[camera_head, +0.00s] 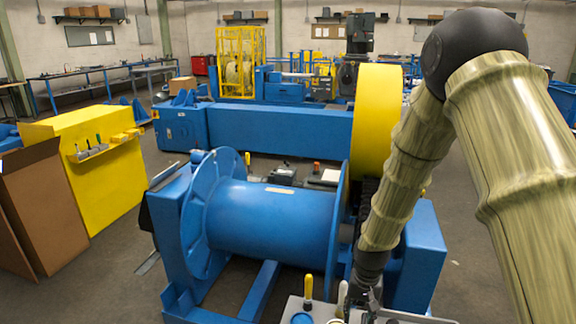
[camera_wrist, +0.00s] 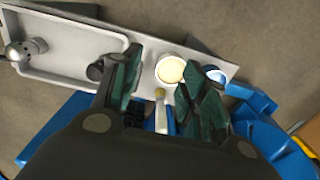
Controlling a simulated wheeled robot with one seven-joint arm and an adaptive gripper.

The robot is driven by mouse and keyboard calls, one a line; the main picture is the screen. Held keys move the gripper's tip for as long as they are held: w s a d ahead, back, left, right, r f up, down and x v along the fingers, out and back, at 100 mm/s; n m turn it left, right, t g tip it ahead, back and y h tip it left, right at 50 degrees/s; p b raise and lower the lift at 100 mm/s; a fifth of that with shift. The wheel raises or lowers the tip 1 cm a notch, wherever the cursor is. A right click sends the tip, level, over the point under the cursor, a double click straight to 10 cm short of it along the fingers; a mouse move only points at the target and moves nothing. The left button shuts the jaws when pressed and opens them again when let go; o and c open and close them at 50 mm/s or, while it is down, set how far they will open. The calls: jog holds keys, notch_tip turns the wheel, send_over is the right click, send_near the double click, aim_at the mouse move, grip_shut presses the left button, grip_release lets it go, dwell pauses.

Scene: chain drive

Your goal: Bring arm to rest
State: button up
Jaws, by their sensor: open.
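My arm (camera_head: 418,150) reaches down from the upper right in the head view. My gripper (camera_head: 368,300) points down at its end, just above the grey tray at the bottom edge. In the wrist view my gripper (camera_wrist: 168,78) has its two dark green-padded fingers spread apart, with no object held between them. Beyond and below the fingers are a round white cup (camera_wrist: 170,69) with cream-coloured contents and a pale tool handle (camera_wrist: 160,112) with a yellowish end. I cannot tell the exact gap between fingers and handle.
The grey tray (camera_wrist: 70,62) carries a metal knob-like part (camera_wrist: 25,49) and a blue round item (camera_wrist: 215,75). A yellow-handled tool (camera_head: 308,288) stands near my gripper. The blue drum (camera_head: 270,222) and yellow wheel guard (camera_head: 376,115) stand close to my arm.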

jog(key=s+f+n, duration=0.1)
jog(key=s+f, duration=1.4)
jog(key=s+d+f+n, duration=0.1)
jog(key=s+f, duration=0.2)
jog(key=s, duration=0.6)
jog(key=s+d+f, duration=0.1)
jog(key=s+f, duration=0.1)
jog(key=s, duration=0.8)
jog(key=shift+d+f+n, duration=0.4)
